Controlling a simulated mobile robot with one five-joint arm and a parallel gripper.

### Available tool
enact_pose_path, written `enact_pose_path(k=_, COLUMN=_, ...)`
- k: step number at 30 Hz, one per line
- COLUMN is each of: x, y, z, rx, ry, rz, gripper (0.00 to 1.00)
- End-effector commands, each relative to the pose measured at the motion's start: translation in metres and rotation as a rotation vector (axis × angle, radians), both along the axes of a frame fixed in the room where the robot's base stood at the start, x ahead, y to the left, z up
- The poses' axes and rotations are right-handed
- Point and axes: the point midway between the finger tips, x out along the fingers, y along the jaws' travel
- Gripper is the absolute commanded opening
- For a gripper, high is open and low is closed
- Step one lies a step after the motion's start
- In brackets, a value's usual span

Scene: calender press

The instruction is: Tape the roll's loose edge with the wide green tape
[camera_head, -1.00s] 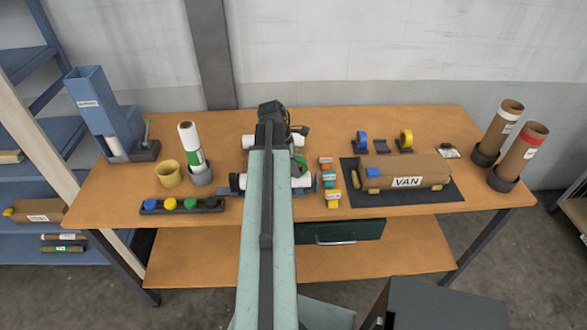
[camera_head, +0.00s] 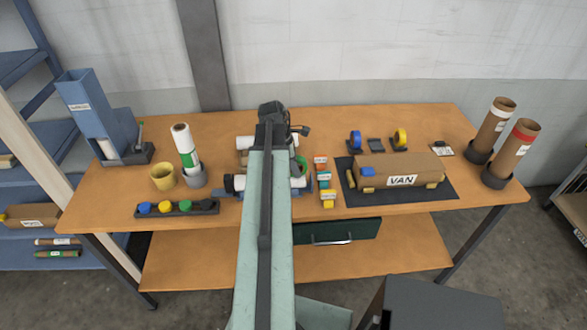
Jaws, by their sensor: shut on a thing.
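A white roll (camera_head: 239,183) lies across the blue cradle in the middle of the bench, with a dark round end at its left. My arm covers its middle, and I cannot make out its loose edge. The green tape (camera_head: 301,166) shows as a ring just right of my arm, above the roll and off the tape stands. The dark wrist end of my arm (camera_head: 272,115) is above the bench. My gripper's fingers are mostly hidden behind the arm; it appears shut on the green tape. I cannot tell whether the tape touches the roll.
Blue tape (camera_head: 356,141) and yellow tape (camera_head: 400,139) flank an empty stand (camera_head: 376,145). Small boxes (camera_head: 325,180) stand close right of the roll. The VAN package (camera_head: 403,170) lies on a dark mat. A cap rack (camera_head: 177,209), yellow cup (camera_head: 164,176) and upright roll (camera_head: 184,145) stand left.

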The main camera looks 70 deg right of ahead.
Motion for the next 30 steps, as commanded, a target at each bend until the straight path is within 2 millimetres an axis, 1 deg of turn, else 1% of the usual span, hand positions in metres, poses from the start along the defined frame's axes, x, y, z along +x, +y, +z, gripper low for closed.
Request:
enact_pose_path(k=3, x=-0.004, y=-0.001, z=-0.001, rx=0.000, ry=0.000, rz=-0.002, gripper=0.00)
enact_pose_path(k=14, x=-0.006, y=-0.002, z=-0.001, rx=0.001, ry=0.000, rz=-0.001, gripper=0.00)
enact_pose_path(k=22, x=-0.015, y=-0.006, z=0.001, rx=0.000, ry=0.000, rz=0.000, gripper=0.00)
enact_pose_path(k=30, x=-0.015, y=-0.006, z=0.001, rx=0.000, ry=0.000, rz=0.001, gripper=0.00)
